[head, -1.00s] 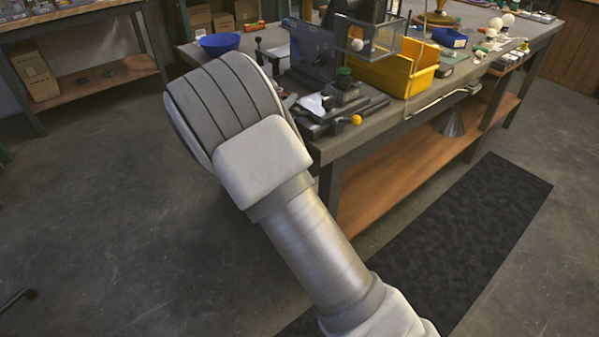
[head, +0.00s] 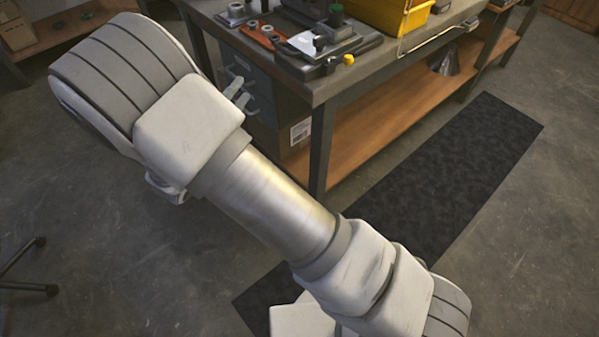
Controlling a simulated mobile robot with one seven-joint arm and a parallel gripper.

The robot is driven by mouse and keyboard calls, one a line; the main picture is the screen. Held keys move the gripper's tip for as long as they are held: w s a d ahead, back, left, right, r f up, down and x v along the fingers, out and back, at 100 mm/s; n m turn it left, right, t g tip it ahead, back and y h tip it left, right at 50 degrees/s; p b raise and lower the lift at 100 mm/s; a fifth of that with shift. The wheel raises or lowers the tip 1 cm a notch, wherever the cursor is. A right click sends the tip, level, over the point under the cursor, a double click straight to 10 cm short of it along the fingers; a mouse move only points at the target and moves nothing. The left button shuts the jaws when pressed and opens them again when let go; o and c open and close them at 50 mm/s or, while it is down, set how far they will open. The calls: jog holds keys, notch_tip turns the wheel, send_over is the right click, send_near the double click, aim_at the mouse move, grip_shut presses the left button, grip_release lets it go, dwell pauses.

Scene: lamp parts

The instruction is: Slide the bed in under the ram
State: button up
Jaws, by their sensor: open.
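The dark metal press base (head: 355,45) sits on the near corner of the workbench. A low bed-like slide (head: 318,66) with a yellow knob (head: 348,60) lies along its front edge. A green knob (head: 336,9) stands behind it at the picture's top edge. The ram and upper press are outside the current view. My gripper (head: 239,94) shows only as two pale grey fingers past my arm, below the bench top and left of the slide. The fingers are apart with nothing seen between them. The rest of the gripper is hidden behind my arm.
An orange plate (head: 258,34) with small round parts lies left of the press. A yellow bin (head: 395,14) stands behind right. A grey drawer unit (head: 262,88) and the bench leg (head: 322,150) are close to my gripper.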

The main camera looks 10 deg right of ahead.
jog(key=s+d+f+m+g+y, duration=0.3)
jog(key=d+f+g, duration=0.3)
jog(key=f, duration=0.4)
jog(key=s+d+f+m+g+y, duration=0.3)
jog(key=d+f+g, duration=0.3)
jog(key=f, duration=0.5)
jog(key=shift+s+d+f+m+g, duration=0.25)
jog(key=shift+s+m+g, duration=0.3)
jog(key=shift+m, duration=0.25)
